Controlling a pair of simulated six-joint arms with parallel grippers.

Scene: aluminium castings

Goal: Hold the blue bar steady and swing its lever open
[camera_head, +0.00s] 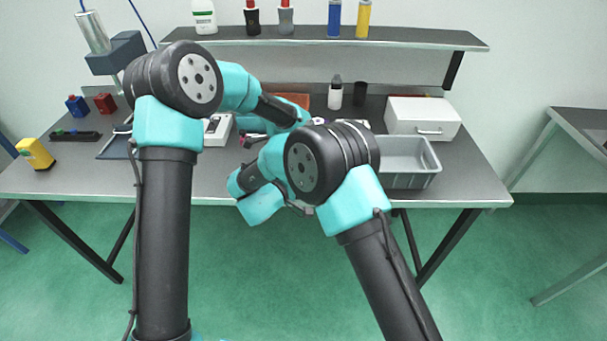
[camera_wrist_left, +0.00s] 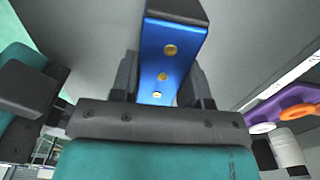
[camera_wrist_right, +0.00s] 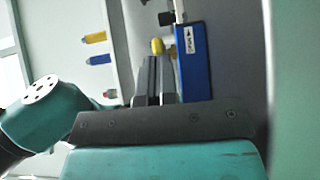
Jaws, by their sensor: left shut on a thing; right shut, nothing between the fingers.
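The blue bar (camera_wrist_left: 173,62) stands between my left gripper's fingers (camera_wrist_left: 160,85) in the left wrist view, with brass screws on its face and a dark end. My left gripper is shut on it. In the right wrist view the bar (camera_wrist_right: 194,72) shows a white label with an arrow. My right gripper (camera_wrist_right: 157,60) is shut and empty beside the bar, its fingers roughly parallel to it. A yellow knob (camera_wrist_right: 157,46), apparently the lever's end, shows just at the fingertips; I cannot tell whether they touch. In the head view my arms hide the bar and both grippers.
A grey bin (camera_head: 410,165) and a white box (camera_head: 422,116) stand at the table's right. A white bottle (camera_head: 335,96) and a dark cup (camera_head: 360,94) stand at the back, below the bottle shelf (camera_head: 400,40).

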